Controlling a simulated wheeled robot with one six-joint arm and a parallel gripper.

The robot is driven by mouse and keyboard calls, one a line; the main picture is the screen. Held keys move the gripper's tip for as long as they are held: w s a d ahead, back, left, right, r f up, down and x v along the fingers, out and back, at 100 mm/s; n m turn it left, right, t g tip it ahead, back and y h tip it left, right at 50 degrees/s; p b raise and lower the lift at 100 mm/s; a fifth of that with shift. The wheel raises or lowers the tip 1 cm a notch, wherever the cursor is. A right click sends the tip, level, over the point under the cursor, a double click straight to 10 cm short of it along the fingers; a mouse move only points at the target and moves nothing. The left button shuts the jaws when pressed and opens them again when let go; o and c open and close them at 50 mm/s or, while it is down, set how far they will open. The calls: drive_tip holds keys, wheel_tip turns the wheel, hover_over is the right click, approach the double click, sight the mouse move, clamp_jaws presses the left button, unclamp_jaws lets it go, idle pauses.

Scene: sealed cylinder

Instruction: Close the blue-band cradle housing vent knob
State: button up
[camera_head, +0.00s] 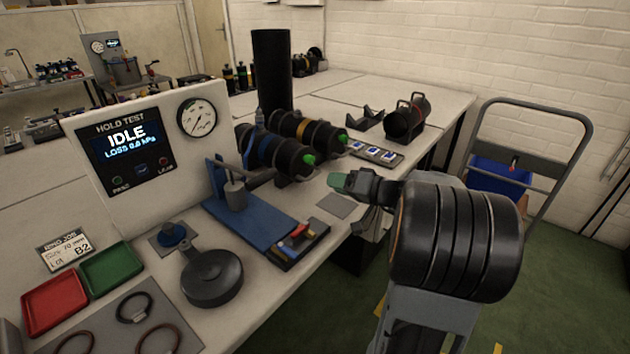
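The blue-band cradle housing (285,153) is a dark cylinder with a blue band, lying on the bench beside a yellow-band cylinder (318,134). A bright green knob (309,160) sits on its near right end.
A blue press-like fixture (250,218) stands in front of the housing. The hold-test panel (145,150) reads IDLE, LOSS 0.0 hPa. A black column (272,70) rises behind. A small tray with blue-and-white pieces (376,153) lies right. A grey pad (340,206) lies near the bench edge.

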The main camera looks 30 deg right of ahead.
sight(312, 161)
drive_tip(key=d+t+h, duration=0.1)
drive_tip(key=d+t, duration=0.2)
drive_tip(key=d, duration=0.2)
drive_tip(key=shift+m, duration=0.4)
drive_tip(key=x, duration=0.9)
drive_tip(key=f+x, duration=0.1)
drive_tip(key=x, duration=0.4)
drive_tip(key=shift+w+d+f, duration=0.1)
drive_tip(key=shift+w+d, duration=0.05)
drive_tip(key=shift+d, duration=0.1)
drive_tip(key=shift+c, duration=0.4)
drive_tip(key=c, duration=0.6)
drive_tip(key=shift+o, duration=0.2)
